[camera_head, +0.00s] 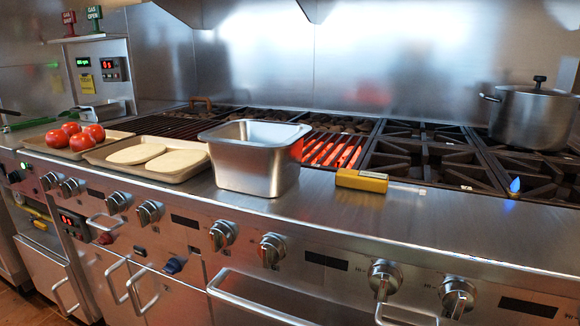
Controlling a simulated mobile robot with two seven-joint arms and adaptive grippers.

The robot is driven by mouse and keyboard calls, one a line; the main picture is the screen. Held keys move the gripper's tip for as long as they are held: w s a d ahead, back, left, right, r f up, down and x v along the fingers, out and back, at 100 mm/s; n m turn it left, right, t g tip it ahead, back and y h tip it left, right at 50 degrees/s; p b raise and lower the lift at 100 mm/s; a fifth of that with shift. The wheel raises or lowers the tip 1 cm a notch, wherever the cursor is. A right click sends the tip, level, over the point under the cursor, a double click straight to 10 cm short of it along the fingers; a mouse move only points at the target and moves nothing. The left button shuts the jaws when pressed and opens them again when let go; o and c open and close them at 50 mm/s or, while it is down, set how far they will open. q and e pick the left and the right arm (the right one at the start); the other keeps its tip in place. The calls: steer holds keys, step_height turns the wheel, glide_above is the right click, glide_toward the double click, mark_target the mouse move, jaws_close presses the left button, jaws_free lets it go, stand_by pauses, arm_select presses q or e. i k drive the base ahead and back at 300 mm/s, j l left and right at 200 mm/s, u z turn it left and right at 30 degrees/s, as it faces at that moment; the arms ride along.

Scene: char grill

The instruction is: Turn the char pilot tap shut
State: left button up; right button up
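The char grill's bars (333,149) glow orange-red behind a steel pan. A small blue pilot flame (515,185) burns at the right burners. Neither of my grippers shows.
A deep steel pan (255,180), a yellow device (361,180) with a probe, a tray (180,175) with two flat pale rounds and a tray (38,144) of tomatoes stand along the front ledge. A pot (533,118) stands back right. Bar handles (265,308) project below the knobs.

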mark_target(105, 239)
steer(key=u, duration=1.25)
steer(key=i+j, duration=0.2)
steer(key=i+j+z, duration=0.1)
steer(key=j, duration=0.3)
steer(key=i, duration=0.1)
